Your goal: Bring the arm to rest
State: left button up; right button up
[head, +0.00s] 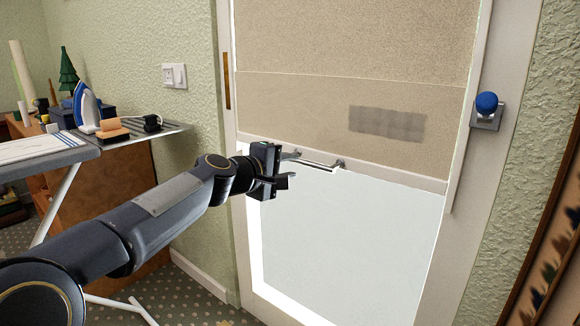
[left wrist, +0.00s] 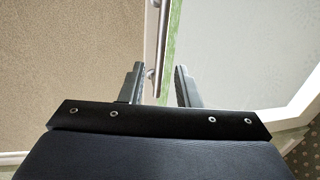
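My left arm (head: 165,208) reaches from the lower left toward a pale framed panel. My left gripper (head: 284,166) is by the left end of a metal bar handle (head: 318,163) at the lower edge of the beige panel (head: 350,60). In the left wrist view, the gripper (left wrist: 160,80) has its two fingers apart, with a green-edged strip (left wrist: 171,45) and part of the metal handle (left wrist: 153,45) seen between them. I cannot tell whether the fingers touch the handle. My right gripper is not in view.
An ironing board (head: 40,148) with an iron (head: 86,107) and small items stands at the left. A blue knob (head: 487,103) is on the right frame. A light switch (head: 174,76) is on the green wall. A brown framed item (head: 548,250) is at the right edge.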

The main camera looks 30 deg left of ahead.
pick_arm(q)
jog(key=s+d+f+m+g+h, duration=0.1)
jog(key=s+d+f+m+g, duration=0.2)
jog(key=s+d+f+m, duration=0.45)
jog(key=s+d+f+m+g+h, duration=0.1)
jog(key=s+d+f+m+g, duration=0.25)
jog(key=s+f, duration=0.75)
jog(key=s+d+f+m+g+h, duration=0.1)
jog(key=s+d+f+m+g, duration=0.45)
jog(key=s, duration=0.65)
notch_tip(320, 180, up, 38)
jog(key=d+t+p, duration=0.1)
jog(key=p, duration=3.7)
jog(key=shift+w+f+n+t+p, duration=0.25)
jog(key=shift+n+t+p, duration=0.15)
jog(key=shift+n, duration=0.05)
